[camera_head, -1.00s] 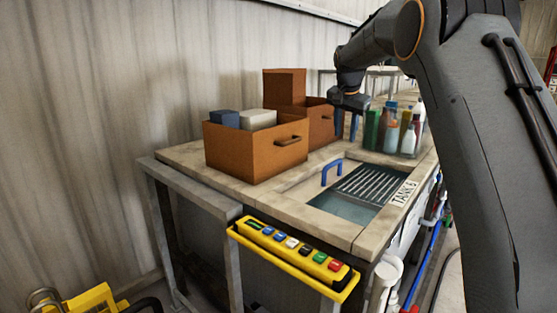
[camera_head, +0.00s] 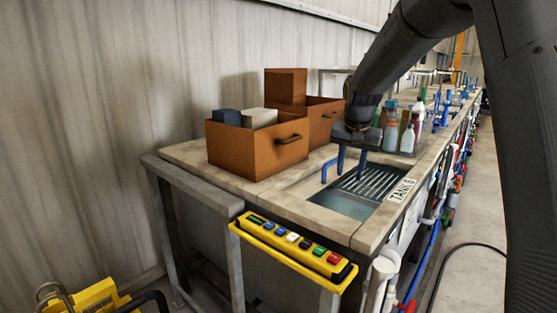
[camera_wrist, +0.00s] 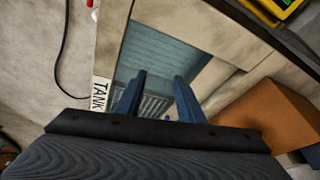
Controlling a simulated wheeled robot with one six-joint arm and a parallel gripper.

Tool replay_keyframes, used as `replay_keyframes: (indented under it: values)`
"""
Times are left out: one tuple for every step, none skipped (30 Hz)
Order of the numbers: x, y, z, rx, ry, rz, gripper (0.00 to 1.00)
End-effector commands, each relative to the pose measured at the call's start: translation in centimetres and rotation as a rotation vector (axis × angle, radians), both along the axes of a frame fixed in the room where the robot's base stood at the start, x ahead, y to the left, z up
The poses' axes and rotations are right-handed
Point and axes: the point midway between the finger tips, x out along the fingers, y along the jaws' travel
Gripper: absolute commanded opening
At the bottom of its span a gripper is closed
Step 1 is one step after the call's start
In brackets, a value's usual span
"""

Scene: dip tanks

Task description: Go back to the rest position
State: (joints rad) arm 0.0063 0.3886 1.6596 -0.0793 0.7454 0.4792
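My gripper (camera_head: 351,176) hangs over the tank opening (camera_head: 345,204), its two blue fingers pointing down and spread apart. In the wrist view the fingers (camera_wrist: 156,78) are also apart, with nothing seen gripped between them. Below them lie the tank's pale blue water and a dark slatted rack (camera_head: 378,184). In the head view I cannot tell how high the fingertips are above the rack.
Brown boxes (camera_head: 240,152) stand left of the tank, the front one holding dark and pale blocks. Several bottles (camera_head: 405,135) stand behind my gripper. A yellow button panel (camera_head: 292,250) is on the bench front. Floor on the right is clear apart from a dark cable (camera_head: 445,270).

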Motion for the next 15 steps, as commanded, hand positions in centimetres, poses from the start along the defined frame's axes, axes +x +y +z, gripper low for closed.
replay_keyframes:
  values:
    - [-2.7,0.2,-1.2,-0.006,0.015,0.037,0.35]
    - [-4.2,0.3,-1.9,-0.010,0.024,0.062,0.35]
    - [-6.2,0.5,-2.9,-0.016,0.033,0.094,0.35]
    - [-7.7,0.6,-3.6,-0.020,0.038,0.118,0.35]
    - [-9.3,0.7,-4.3,-0.024,0.046,0.142,0.35]
    - [-11.4,0.9,-5.3,-0.028,0.055,0.172,0.35]
    - [-12.9,1.0,-6.0,-0.032,0.061,0.194,0.35]
    - [-14.3,1.0,-6.6,-0.035,0.066,0.214,0.35]
    - [-16.1,1.1,-7.4,-0.039,0.074,0.238,0.35]
    - [-17.3,1.2,-7.9,-0.042,0.078,0.255,0.35]
    - [-18.5,1.2,-8.4,-0.044,0.083,0.270,0.35]
    - [-19.9,1.3,-9.0,-0.047,0.088,0.289,0.35]
    - [-20.9,1.3,-9.5,-0.049,0.092,0.302,0.35]
    - [-21.9,1.4,-9.8,-0.051,0.095,0.314,0.35]
    - [-23.1,1.4,-10.3,-0.053,0.101,0.330,0.35]
